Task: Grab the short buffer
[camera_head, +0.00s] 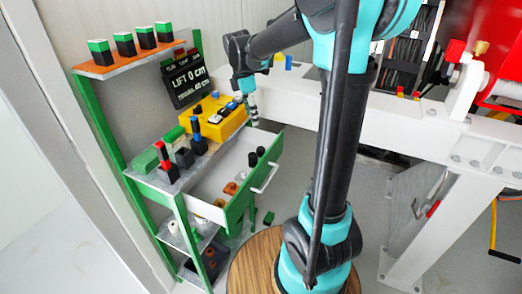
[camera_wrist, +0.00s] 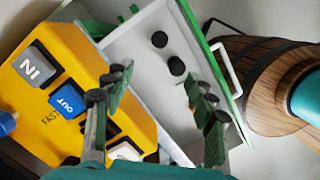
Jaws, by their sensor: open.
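Two short black cylindrical pieces that look like buffers stand in the open white drawer: one (camera_head: 252,159) and, just beside it, another (camera_head: 261,151). In the wrist view they show as dark round pieces, one farther (camera_wrist: 160,39) and one nearer (camera_wrist: 177,66). I cannot tell for sure which is the short buffer. My gripper (camera_head: 253,112) is above the drawer's back edge, beside the yellow box. In the wrist view my gripper (camera_wrist: 160,92) has its two fingers wide apart, with nothing held between them. The black pieces lie beyond the fingertips, apart from them.
The drawer (camera_head: 215,180) is pulled out from the green shelf rack, with orange rings inside. A yellow button box (camera_head: 218,125) stands next to it. A wooden barrel-like round top (camera_head: 255,262) and a white beam (camera_head: 420,120) are at right.

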